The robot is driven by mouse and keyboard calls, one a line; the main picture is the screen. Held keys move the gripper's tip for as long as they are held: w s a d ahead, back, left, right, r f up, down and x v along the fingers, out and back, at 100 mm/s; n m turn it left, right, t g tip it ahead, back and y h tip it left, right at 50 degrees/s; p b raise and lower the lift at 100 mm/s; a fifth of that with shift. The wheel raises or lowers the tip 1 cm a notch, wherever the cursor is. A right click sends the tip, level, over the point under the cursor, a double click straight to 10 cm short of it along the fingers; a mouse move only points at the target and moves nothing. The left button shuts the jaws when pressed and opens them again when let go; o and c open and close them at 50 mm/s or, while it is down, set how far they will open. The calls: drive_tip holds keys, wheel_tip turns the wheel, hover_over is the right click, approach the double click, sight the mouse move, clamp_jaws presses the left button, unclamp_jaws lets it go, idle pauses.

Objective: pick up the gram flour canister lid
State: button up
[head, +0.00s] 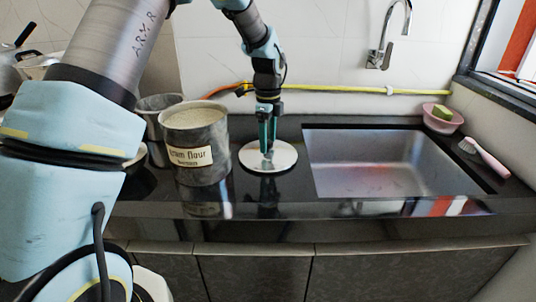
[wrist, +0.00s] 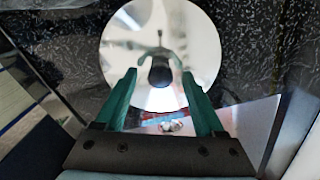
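The lid (head: 287,158) is a pale, round, shiny disc lying flat on the black counter, between the gram flour canister (head: 195,145) and the sink. In the wrist view the lid (wrist: 126,42) fills the upper middle, with a dark knob (wrist: 160,71) near its centre. My gripper (head: 268,148) points down over the lid. In the wrist view its two green fingers (wrist: 159,78) are apart, one on each side of the knob, with gaps visible. I cannot tell how far the fingertips are above the disc. The canister is grey, labelled, open and full of pale flour.
The sink (head: 385,165) lies right of the lid. Another grey container (head: 155,104) stands behind the canister. A yellow hose (head: 340,88) runs along the wall. A pink bowl (head: 440,122) and a pink-handled brush (head: 485,157) are at the far right. The counter's front edge is close.

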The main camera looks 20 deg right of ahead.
clamp_jaws()
idle(0.3)
idle(0.9)
